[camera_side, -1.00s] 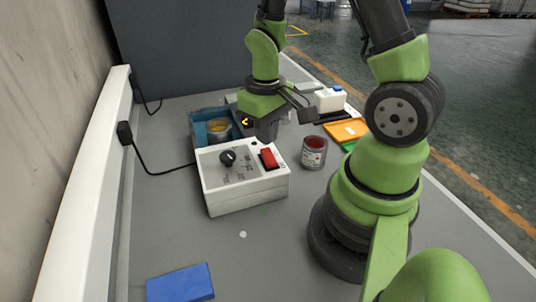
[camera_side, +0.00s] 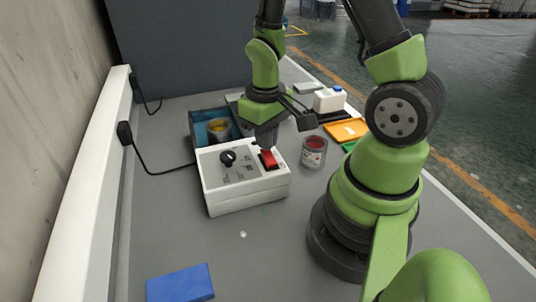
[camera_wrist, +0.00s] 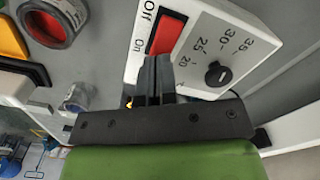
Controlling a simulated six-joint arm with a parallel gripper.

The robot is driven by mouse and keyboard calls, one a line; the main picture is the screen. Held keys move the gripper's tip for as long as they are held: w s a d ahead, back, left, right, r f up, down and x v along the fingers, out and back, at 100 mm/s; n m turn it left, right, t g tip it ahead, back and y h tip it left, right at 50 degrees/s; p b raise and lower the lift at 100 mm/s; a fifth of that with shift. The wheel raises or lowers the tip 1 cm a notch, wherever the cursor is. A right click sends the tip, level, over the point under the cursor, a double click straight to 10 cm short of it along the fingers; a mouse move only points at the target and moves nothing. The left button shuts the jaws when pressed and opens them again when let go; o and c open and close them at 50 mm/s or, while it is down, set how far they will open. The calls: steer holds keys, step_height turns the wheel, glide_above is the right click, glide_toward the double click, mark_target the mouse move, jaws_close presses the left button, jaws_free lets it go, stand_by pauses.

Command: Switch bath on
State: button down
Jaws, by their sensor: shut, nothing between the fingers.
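The bath is a blue box (camera_side: 201,122) with a can (camera_side: 218,127) standing in it. Its white control box (camera_side: 245,200) is in front, with a black dial (camera_side: 228,158) and a red rocker switch (camera_side: 268,160). The wrist view shows the red switch (camera_wrist: 167,33) between the labels Off and On, and the dial (camera_wrist: 217,74) with its numbers. My gripper (camera_wrist: 157,62) is shut and empty, with its fingertips at the On end of the switch. They look touching or very close; contact is unclear.
A grey can with red paint (camera_side: 314,152) stands just right of the control box. An orange tray (camera_side: 346,131) and a white bottle with a blue cap (camera_side: 329,100) are behind it. A blue block (camera_side: 180,284) lies at the front left. The front middle of the table is mostly clear.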

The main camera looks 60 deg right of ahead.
steer(key=shift+f, duration=0.65)
steer(key=shift+r, duration=3.55)
steer(key=shift+r, duration=0.1)
steer(key=s+a+r+t, duration=0.2)
steer(key=a+r, duration=0.1)
steer(key=r, duration=0.2)
steer(key=s+a+r+t+y, duration=0.1)
steer(key=s+a+r+t, duration=0.1)
steer(key=r, duration=0.3)
steer(key=s+a+r+m+t+y, duration=0.1)
steer(key=s+a+r+t, duration=0.1)
steer(key=r, duration=0.3)
steer(key=shift+s+a+t, duration=0.4)
steer(key=shift+a+t, duration=0.2)
steer(key=shift+a, duration=0.25)
